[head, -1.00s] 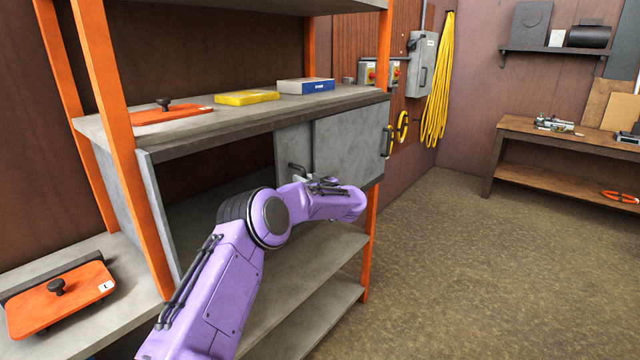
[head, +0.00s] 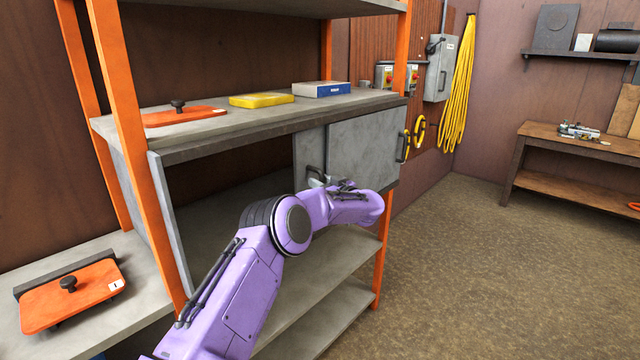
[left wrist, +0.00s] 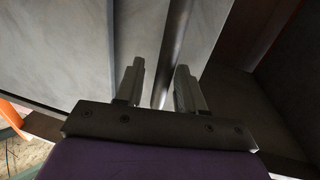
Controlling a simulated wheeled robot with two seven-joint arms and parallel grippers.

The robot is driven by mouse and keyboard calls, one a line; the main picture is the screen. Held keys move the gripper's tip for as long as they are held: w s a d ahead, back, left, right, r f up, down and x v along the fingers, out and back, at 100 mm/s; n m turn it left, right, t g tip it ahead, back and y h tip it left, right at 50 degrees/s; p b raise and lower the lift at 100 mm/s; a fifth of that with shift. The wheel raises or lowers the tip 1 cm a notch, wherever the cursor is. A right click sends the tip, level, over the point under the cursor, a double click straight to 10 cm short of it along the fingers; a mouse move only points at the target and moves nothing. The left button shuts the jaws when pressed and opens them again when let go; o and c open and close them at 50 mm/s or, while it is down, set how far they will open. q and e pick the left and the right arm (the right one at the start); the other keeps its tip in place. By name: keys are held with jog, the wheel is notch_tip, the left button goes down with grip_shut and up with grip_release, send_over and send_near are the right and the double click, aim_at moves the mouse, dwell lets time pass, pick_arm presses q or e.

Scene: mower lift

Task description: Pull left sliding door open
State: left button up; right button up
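The grey left sliding door (head: 305,145) shows as a narrow strip beside the right door (head: 360,148), with its dark handle (head: 308,173) near its lower part. The cabinet opening to the left of it is uncovered. My left gripper (head: 318,182) is at this handle, partly hidden by my purple arm. In the left wrist view my left gripper (left wrist: 160,78) has its two fingers apart, with a dark upright bar (left wrist: 174,50), seemingly the handle, between them. Gaps show beside the bar, the wider one at the left finger. My right gripper is out of view.
Orange posts (head: 118,75) frame the shelf unit. On the cabinet top lie an orange plate (head: 200,117), a yellow box (head: 262,99) and a blue-white box (head: 322,89). Another orange plate (head: 85,300) lies lower left. Floor (head: 500,270) at right is clear.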

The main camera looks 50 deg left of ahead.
pick_arm(q)
jog(key=s+d+b, duration=0.1)
jog(key=d+b, duration=0.2)
jog(key=d, duration=0.7)
jog(key=shift+d, duration=0.2)
jog(key=shift+s, duration=0.1)
